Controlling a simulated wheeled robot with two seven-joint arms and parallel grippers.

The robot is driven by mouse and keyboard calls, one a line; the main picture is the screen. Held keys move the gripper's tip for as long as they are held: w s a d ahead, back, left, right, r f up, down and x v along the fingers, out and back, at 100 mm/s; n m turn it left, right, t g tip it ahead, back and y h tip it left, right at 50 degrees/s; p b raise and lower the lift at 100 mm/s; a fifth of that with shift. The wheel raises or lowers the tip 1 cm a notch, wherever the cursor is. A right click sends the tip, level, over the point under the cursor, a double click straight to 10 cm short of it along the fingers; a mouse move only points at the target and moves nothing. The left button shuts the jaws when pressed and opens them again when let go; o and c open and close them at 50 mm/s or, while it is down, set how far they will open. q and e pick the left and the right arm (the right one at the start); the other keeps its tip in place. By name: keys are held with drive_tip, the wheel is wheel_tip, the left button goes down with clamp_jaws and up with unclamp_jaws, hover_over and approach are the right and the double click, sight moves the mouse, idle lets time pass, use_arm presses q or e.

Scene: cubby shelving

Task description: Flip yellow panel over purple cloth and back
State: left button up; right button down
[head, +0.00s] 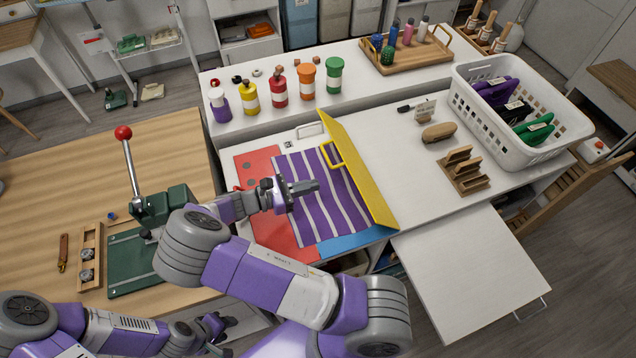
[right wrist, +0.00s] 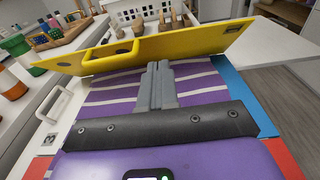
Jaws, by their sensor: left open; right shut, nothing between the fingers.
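The yellow panel (head: 370,180) stands raised and tilted along the right edge of the striped purple cloth (head: 330,215). Its yellow handle (head: 333,155) is on the side facing the cloth. The panel (right wrist: 190,45) also stands beyond my fingers in the right wrist view. The cloth lies flat between a red area and a blue strip. My right gripper (head: 312,186) is shut and empty above the cloth, pointing toward the panel and apart from the handle. My left gripper (head: 222,338) is open and empty at the bottom, left of the cloth, partly hidden by my arm.
A green lever press with a red knob (head: 123,132) stands on the wooden table at left. Several coloured bottles (head: 278,90) line the back shelf. A white basket (head: 520,120) and a wooden holder (head: 464,172) stand at right. The white board (head: 470,270) at front right is clear.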

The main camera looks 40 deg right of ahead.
sight(353, 175)
drive_tip(key=x, duration=0.8)
drive_tip(key=shift+s+d, duration=0.1)
drive_tip(key=shift+d, duration=0.25)
